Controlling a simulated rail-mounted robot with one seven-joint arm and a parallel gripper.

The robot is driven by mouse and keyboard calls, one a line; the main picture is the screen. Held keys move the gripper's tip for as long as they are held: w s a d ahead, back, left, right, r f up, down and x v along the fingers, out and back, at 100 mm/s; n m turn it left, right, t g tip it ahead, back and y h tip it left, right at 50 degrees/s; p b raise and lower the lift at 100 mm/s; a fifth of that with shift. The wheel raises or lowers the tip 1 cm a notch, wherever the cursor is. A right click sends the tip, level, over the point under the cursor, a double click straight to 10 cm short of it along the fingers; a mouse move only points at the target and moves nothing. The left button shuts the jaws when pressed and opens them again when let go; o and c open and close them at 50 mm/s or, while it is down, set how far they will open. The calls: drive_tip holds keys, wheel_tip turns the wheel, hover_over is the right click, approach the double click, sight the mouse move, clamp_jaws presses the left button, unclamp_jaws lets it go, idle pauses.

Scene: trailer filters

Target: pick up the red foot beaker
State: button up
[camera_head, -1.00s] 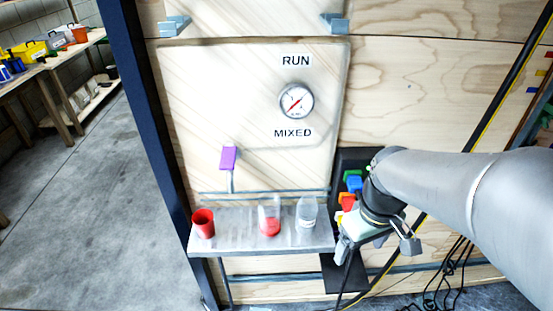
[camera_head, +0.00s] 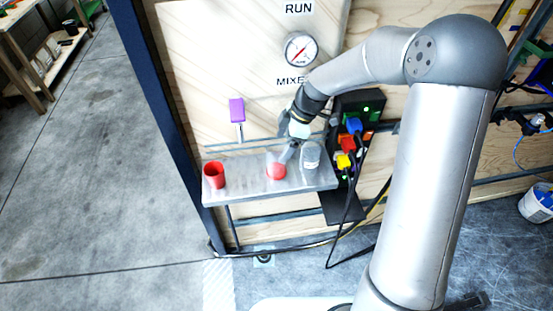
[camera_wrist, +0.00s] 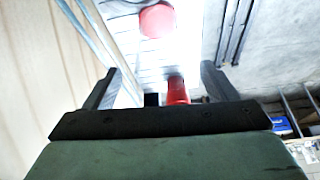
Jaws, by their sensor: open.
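The red foot beaker (camera_head: 276,171) stands upright on the metal shelf, in the middle of the row; its red lower part shows clearly and its clear upper part is hard to make out. My gripper (camera_head: 287,155) is just above and to its right in the head view, apart or touching I cannot tell. In the wrist view the fingers (camera_wrist: 160,69) are spread with nothing held. A round red shape, likely the beaker's foot (camera_wrist: 157,20), lies beyond the fingertips at the top.
A red cup (camera_head: 214,175) stands at the shelf's left end, and likely shows in the wrist view (camera_wrist: 177,90). A clear beaker (camera_head: 311,155) stands close on the right. The shelf (camera_head: 243,186) is bare between cup and beaker. Plugs and cables (camera_head: 350,145) hang at right.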

sight(276, 160)
drive_tip(key=shift+p+x, duration=0.8)
drive_tip(key=shift+x, duration=1.9)
drive_tip(key=c, duration=1.1)
